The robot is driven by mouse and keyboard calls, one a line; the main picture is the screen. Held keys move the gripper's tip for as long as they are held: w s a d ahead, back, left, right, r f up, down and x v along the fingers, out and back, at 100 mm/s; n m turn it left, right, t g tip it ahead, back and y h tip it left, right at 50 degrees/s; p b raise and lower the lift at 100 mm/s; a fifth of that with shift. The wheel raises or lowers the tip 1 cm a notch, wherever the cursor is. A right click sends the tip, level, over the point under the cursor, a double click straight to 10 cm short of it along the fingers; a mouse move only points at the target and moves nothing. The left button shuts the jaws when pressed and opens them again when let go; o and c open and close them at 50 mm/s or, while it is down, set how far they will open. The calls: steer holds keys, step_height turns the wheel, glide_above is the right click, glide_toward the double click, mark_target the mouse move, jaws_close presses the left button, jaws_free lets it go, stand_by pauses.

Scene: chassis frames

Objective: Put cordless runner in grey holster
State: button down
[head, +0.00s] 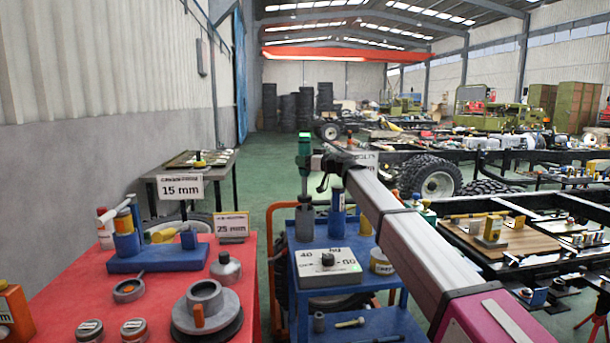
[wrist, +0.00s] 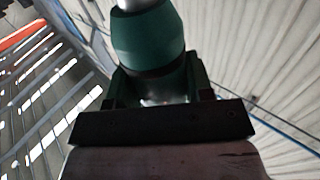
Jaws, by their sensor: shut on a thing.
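The cordless runner (head: 304,148) has a dark green body with a bright green top and a thin grey shaft pointing down. It stands upright above the blue cart. My gripper (head: 316,161) is shut on its body from the right. The grey holster (head: 305,222) is an upright grey cylinder on the cart, directly below the shaft in the head view. I cannot tell whether the shaft tip is inside it. In the wrist view the green body (wrist: 148,42) of the runner fills the top middle, with a dark bar of my gripper below it.
A blue holster (head: 337,224) stands just right of the grey one. A scale box (head: 328,268) sits in front on the blue cart (head: 365,325). A red table (head: 55,290) with a blue rack (head: 158,258), a flanged grey part (head: 207,312) and tins is at left.

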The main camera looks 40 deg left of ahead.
mark_target(309, 173)
steer(key=shift+f, duration=2.45)
steer(key=c, duration=0.5)
jaws_free()
steer(key=shift+f, duration=0.15)
steer(key=w+d, duration=0.1)
steer(key=d, duration=1.1)
steer(key=shift+w, duration=0.25)
